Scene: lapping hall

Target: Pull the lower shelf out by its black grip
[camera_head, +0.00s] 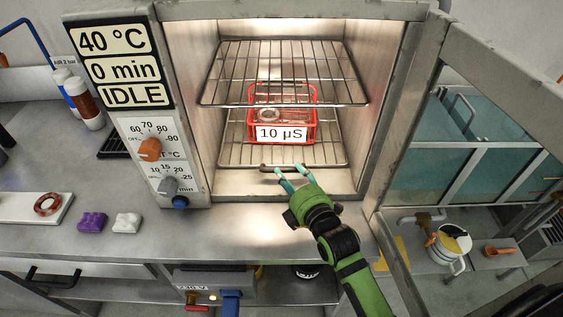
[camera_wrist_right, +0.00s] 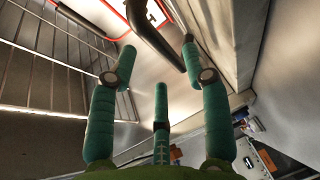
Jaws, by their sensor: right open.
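The lower shelf (camera_head: 240,155) is a wire rack inside the open oven, with its dark grip (camera_head: 268,168) at the front edge. In the wrist view, the grip (camera_wrist_right: 150,35) is a dark curved bar. My right gripper (camera_head: 290,171) is open at the front of the lower shelf, and its fingertips partly cover the grip. In the wrist view, the right gripper (camera_wrist_right: 159,47) has its teal fingers spread on both sides of the bar. I cannot tell whether they touch it. My left gripper is not in view.
A red basket (camera_head: 310,112) labelled 10 µS sits inside the oven, below the upper wire shelf (camera_head: 220,80). The oven door (camera_head: 400,150) stands open at the right. The bench top (camera_head: 240,232) in front is clear, with purple and white lumps (camera_head: 108,222) at the left.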

